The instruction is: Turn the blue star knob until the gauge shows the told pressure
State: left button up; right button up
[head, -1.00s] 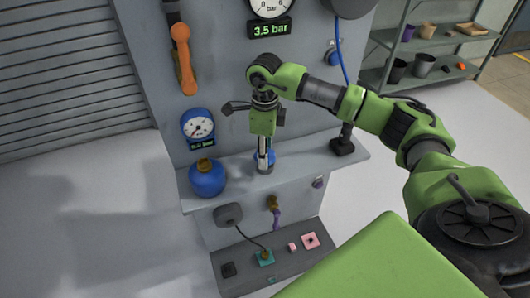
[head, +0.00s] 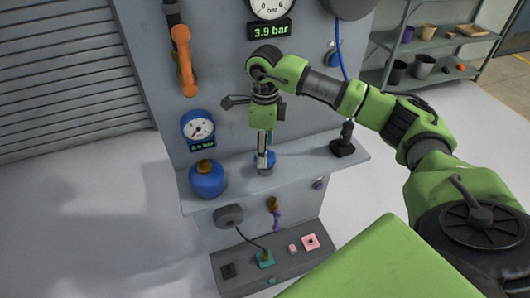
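The blue star knob (head: 270,158) sits low on the grey panel's ledge, mostly hidden behind my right gripper (head: 263,160). That gripper points down with its fingers at the knob and appears shut on it. The large round gauge (head: 271,8) at the top is cut off by the picture edge, and its green display (head: 270,31) reads 3.9 bar. My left gripper is not in view.
A smaller blue gauge (head: 198,127) with a blurred display hangs at left above a blue round tank (head: 207,180). An orange handle (head: 183,60) is at upper left. A black lever (head: 343,143) stands right of the knob. Shelves (head: 425,55) stand at back right.

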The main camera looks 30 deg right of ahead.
notch_tip(320, 180, up, 10)
dwell(0.3)
jog(key=shift+f, duration=0.1)
dwell(0.4)
